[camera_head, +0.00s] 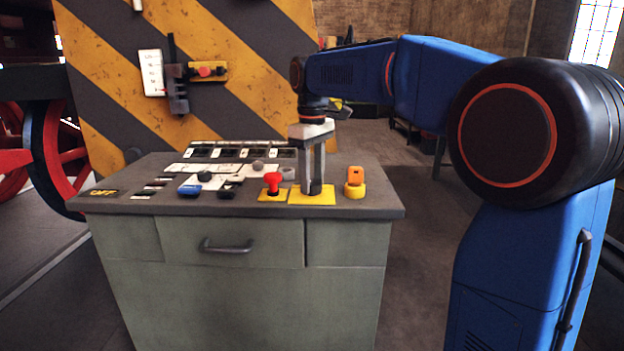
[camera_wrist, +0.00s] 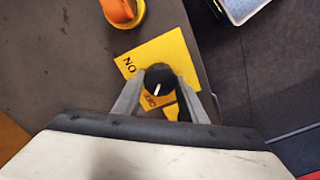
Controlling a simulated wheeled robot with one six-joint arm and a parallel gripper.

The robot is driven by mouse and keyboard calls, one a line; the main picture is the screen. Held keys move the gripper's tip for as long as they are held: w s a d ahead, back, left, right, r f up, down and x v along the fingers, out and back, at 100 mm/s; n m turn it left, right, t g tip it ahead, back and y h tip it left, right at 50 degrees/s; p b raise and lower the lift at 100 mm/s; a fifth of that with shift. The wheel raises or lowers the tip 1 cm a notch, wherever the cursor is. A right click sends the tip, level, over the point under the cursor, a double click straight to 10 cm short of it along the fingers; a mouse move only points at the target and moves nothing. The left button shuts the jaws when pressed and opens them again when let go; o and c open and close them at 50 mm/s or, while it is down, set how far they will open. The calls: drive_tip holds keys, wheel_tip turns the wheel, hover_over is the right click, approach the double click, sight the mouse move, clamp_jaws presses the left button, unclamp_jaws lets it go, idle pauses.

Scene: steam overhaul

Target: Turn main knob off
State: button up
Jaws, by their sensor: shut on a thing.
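The main knob is a small round black knob (camera_wrist: 159,74) on a yellow plate (camera_wrist: 180,50), with a white pointer mark. The plate carries an "ON" label and an "OFF" label; in the wrist view the mark points down, toward the side with "OFF". In the head view the yellow plate (camera_head: 325,199) lies at the front right of the console top. My gripper (camera_head: 312,186) points straight down over it. In the wrist view my gripper (camera_wrist: 161,86) has one finger on each side of the knob, shut on it. The fingers partly hide the knob in the head view.
The grey console (camera_head: 130,204) holds a red knob (camera_head: 272,182) left of the plate and an orange key-like switch (camera_head: 354,180) on a yellow base to the right. Several small switches fill the left part. A striped panel (camera_head: 230,110) stands behind. Open floor lies right.

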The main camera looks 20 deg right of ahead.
sight(312, 182)
idle(0.3)
drive_tip(key=o, duration=1.1)
drive_tip(key=shift+c, duration=0.2)
wheel_tip(312, 182, up, 18)
drive_tip(key=shift+f, duration=0.25)
drive_tip(key=s+d+f+m+t, duration=0.1)
drive_tip(key=s+d+f+m, duration=0.1)
drive_tip(key=s+f, duration=0.9)
drive_tip(key=s+d+f+m+t, duration=0.2)
drive_tip(key=s+f+m, duration=0.1)
drive_tip(key=s+f, duration=0.8)
drive_tip(key=s+d+f+m+t, duration=0.1)
drive_tip(key=s+d+f+m, duration=0.1)
drive_tip(key=s+f, duration=0.9)
wheel_tip(312, 182, down, 3)
drive_tip(key=shift+d+r+m+t, duration=0.1)
drive_tip(key=shift+d+m+t, duration=0.3)
drive_tip(key=shift+d, duration=0.2)
